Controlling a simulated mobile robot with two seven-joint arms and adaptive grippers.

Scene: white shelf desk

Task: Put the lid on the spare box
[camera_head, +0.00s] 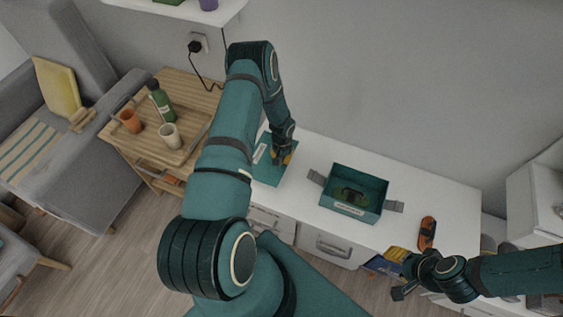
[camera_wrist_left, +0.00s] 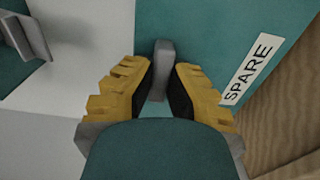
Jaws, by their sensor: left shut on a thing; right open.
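The lid (camera_head: 268,173) is a flat teal panel with a white label, at the left end of the white desk. In the left wrist view the lid (camera_wrist_left: 205,25) shows its "SPARE" label and a grey handle (camera_wrist_left: 163,70). My left gripper (camera_head: 283,158) is over the lid, and its yellow fingers (camera_wrist_left: 162,88) are shut on the handle. I cannot tell whether the lid is lifted. The spare box (camera_head: 349,208) is an open teal box with grey side tabs, right of the lid, with a dark item inside. My right gripper (camera_head: 398,273) is open and empty near the desk's front edge.
An orange and black tool (camera_head: 427,232) lies on the desk right of the box. A wooden side table (camera_head: 150,158) with a bottle (camera_head: 160,103) and cups stands at the left. The desk top (camera_head: 310,160) between lid and box is clear.

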